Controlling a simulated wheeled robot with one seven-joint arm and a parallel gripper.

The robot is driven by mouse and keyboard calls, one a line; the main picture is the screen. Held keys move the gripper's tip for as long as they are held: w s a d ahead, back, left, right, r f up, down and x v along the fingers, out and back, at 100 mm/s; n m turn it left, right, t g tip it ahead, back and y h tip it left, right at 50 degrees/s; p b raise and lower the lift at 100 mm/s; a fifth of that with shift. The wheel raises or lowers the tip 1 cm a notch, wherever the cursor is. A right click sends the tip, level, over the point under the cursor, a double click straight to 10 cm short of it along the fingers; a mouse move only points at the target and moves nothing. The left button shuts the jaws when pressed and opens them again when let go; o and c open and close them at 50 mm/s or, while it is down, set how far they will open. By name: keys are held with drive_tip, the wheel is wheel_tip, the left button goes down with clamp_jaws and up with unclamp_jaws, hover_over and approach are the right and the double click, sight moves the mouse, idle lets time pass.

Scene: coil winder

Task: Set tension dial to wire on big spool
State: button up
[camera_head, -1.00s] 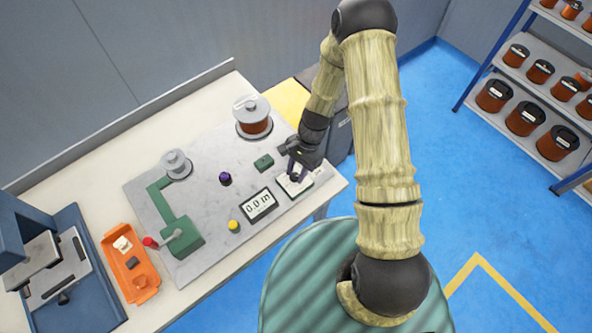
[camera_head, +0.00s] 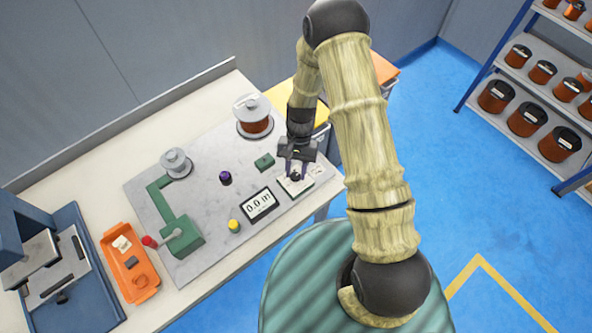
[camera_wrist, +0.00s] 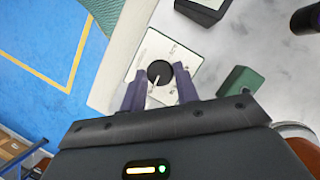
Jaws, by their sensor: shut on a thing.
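The tension dial is a black round knob (camera_wrist: 160,73) with a pale pointer line, on a white printed plate (camera_wrist: 181,54); the plate also shows in the head view (camera_head: 308,183). My gripper (camera_wrist: 160,88) has its two purple fingers on either side of the knob and is shut on it. In the head view my gripper (camera_head: 295,174) reaches down over the dial. The plate's markings are too small to read. The big spool (camera_head: 254,118), with copper wire and a grey top flange, stands at the back of the grey board. Its label is not readable.
A display (camera_head: 259,204) reading about 0.0 stands left of the dial. A green block (camera_head: 264,161), a purple knob (camera_head: 225,177) and a yellow button (camera_head: 234,226) are nearby. The green winder arm (camera_head: 180,236) and orange tray (camera_head: 131,262) are further left.

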drive_tip(key=n, duration=0.2)
drive_tip(key=n+h, duration=0.1)
drive_tip(key=n+h+b, duration=0.1)
drive_tip(key=n, duration=0.1)
drive_tip(key=shift+a+n, duration=0.3)
drive_tip(key=n+h, duration=0.1)
drive_tip(key=n, duration=0.1)
drive_tip(key=n+t+h+b, duration=0.1)
drive_tip(key=n, duration=0.2)
drive_tip(key=shift+s+a+n, duration=0.1)
drive_tip(key=shift+a+n, duration=0.05)
drive_tip(key=shift+n, duration=0.15)
drive_tip(key=o, duration=1)
drive_tip(key=shift+c, duration=0.2)
drive_tip(key=shift+r, duration=0.1)
drive_tip(key=b+v, duration=0.2)
drive_tip(key=v, duration=1.5)
drive_tip(key=shift+a+b, duration=0.2)
drive_tip(key=shift+b, duration=0.1)
drive_tip(key=shift+d+r, duration=0.1)
drive_tip(key=shift+d, duration=0.05)
